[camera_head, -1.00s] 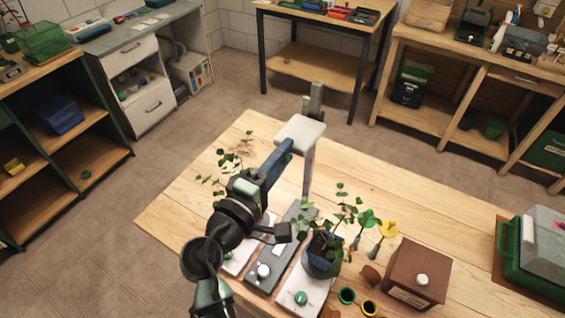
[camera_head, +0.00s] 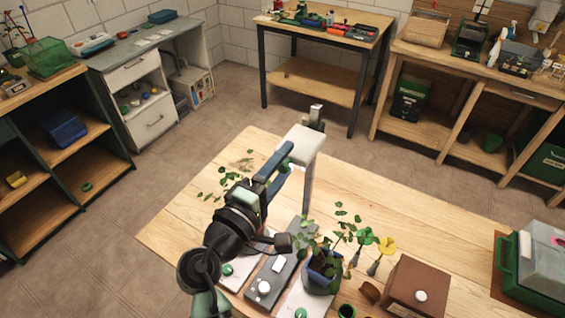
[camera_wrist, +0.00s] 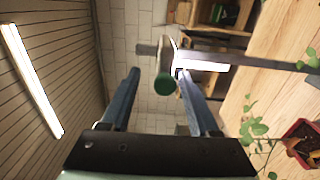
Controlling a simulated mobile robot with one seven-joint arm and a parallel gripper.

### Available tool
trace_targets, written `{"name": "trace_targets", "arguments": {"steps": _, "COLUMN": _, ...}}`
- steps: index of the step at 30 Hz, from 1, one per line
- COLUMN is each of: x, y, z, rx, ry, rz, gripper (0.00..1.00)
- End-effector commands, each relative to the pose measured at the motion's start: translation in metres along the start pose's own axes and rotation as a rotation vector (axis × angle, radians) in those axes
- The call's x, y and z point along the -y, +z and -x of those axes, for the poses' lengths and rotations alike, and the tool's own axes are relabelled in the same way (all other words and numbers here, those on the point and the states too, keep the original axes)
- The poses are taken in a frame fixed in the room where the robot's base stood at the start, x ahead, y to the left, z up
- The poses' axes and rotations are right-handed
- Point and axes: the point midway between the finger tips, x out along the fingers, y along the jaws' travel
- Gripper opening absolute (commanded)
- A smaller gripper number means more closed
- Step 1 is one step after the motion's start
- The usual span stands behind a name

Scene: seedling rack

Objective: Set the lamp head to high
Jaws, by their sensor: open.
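The lamp stands on the wooden table, with a pale box-like lamp head (camera_head: 302,143) on an upright grey post (camera_head: 308,190). My gripper (camera_head: 283,158) has its blue fingers just left of the lamp head, close to its near side. In the wrist view my gripper (camera_wrist: 160,80) is open, its two fingers well apart. A round green-faced part (camera_wrist: 165,83) shows between the fingertips, with the grey post (camera_wrist: 245,62) running off to the right. Nothing is visibly held. Whether a finger touches the lamp head is unclear. The arm partly hides the near table.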

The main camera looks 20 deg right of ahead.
Motion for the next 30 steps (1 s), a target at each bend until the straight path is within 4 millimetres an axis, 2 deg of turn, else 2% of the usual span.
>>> {"name": "trace_targets", "arguments": {"steps": 5, "x": 0.003, "y": -0.001, "z": 0.016, "rx": -0.003, "ry": -0.001, "rz": 0.001, "gripper": 0.61}}
{"name": "trace_targets", "arguments": {"steps": 15, "x": 0.004, "y": -0.001, "z": 0.089, "rx": -0.006, "ry": 0.000, "rz": -0.002, "gripper": 0.61}}
{"name": "trace_targets", "arguments": {"steps": 19, "x": 0.002, "y": -0.001, "z": 0.112, "rx": -0.005, "ry": 0.001, "rz": -0.002, "gripper": 0.61}}
{"name": "trace_targets", "arguments": {"steps": 24, "x": 0.000, "y": -0.001, "z": 0.127, "rx": -0.003, "ry": 0.002, "rz": -0.001, "gripper": 0.61}}
{"name": "trace_targets", "arguments": {"steps": 30, "x": -0.001, "y": 0.000, "z": 0.130, "rx": -0.001, "ry": 0.001, "rz": 0.000, "gripper": 0.61}}
